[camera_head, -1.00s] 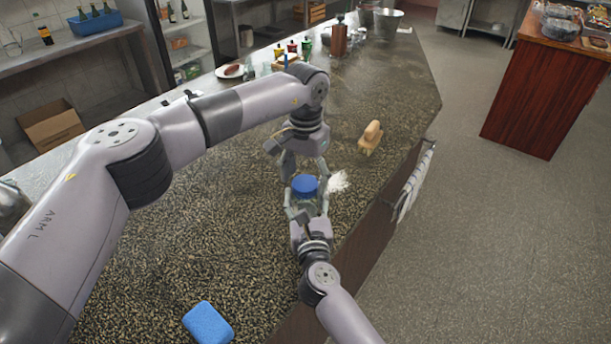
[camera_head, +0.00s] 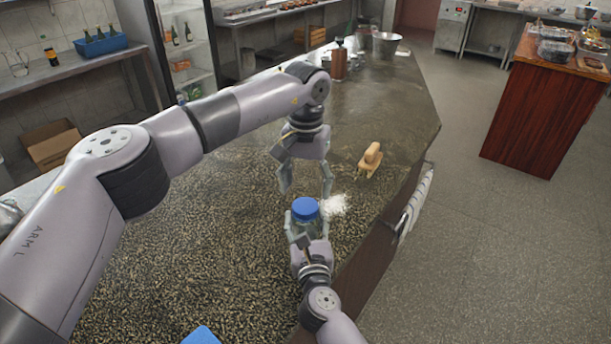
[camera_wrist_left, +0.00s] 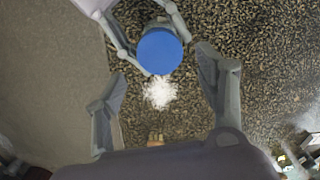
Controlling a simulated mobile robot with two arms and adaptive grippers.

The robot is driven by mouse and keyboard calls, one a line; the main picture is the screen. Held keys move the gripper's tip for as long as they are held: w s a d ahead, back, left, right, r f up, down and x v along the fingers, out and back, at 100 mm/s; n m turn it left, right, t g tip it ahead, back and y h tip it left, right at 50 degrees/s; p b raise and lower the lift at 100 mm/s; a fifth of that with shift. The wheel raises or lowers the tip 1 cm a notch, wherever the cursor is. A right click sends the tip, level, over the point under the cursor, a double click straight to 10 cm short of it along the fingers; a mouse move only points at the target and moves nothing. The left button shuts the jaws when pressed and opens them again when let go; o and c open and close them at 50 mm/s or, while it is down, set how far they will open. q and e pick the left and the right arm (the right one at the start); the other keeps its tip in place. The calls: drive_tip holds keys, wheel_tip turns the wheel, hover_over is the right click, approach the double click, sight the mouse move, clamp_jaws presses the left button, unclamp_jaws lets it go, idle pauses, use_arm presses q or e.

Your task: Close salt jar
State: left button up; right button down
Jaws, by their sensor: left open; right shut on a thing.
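The salt jar (camera_head: 305,226) is a clear jar standing near the counter's right edge. Its blue lid (camera_head: 305,208) sits on top; the lid also shows in the left wrist view (camera_wrist_left: 159,51). My right gripper (camera_head: 306,240) is shut on the jar body from the near side. My left gripper (camera_head: 305,190) is open and empty, fingers pointing down, just beyond and above the lid and apart from it. In the left wrist view its two fingers (camera_wrist_left: 163,85) are spread wide, with the lid ahead of them. How tight the lid sits cannot be told.
Spilled white salt (camera_head: 334,205) lies beside the jar. A wooden-handled brush (camera_head: 370,160) lies farther back on the counter. A blue sponge (camera_head: 201,336) is at the near edge of view. A towel (camera_head: 414,207) hangs on the counter's right side. The counter left of the jar is clear.

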use_arm(q)
drive_tip(key=n, duration=0.7)
drive_tip(key=shift+r, duration=0.25)
drive_tip(key=n, duration=0.7)
drive_tip(key=shift+r+n, duration=0.25)
drive_tip(key=shift+n, duration=0.05)
drive_tip(key=n, duration=0.3)
drive_tip(key=shift+r+n, duration=0.1)
drive_tip(key=shift+n, duration=0.2)
drive_tip(key=n, duration=0.3)
drive_tip(key=shift+r+n, duration=0.15)
drive_tip(key=shift+n, duration=0.25)
drive_tip(key=n, duration=0.5)
drive_tip(key=shift+r, duration=0.15)
drive_tip(key=n, duration=0.5)
drive_tip(key=shift+s+r+n, duration=0.1)
drive_tip(key=shift+r+n, duration=0.1)
drive_tip(key=shift+n, duration=0.2)
drive_tip(key=n, duration=0.3)
drive_tip(key=shift+r, duration=0.1)
drive_tip(key=n, duration=0.5)
drive_tip(key=shift+r+n, duration=0.15)
drive_tip(key=shift+n, duration=0.25)
drive_tip(key=n, duration=0.5)
drive_tip(key=shift+a+r, duration=0.1)
drive_tip(key=shift+r, duration=0.05)
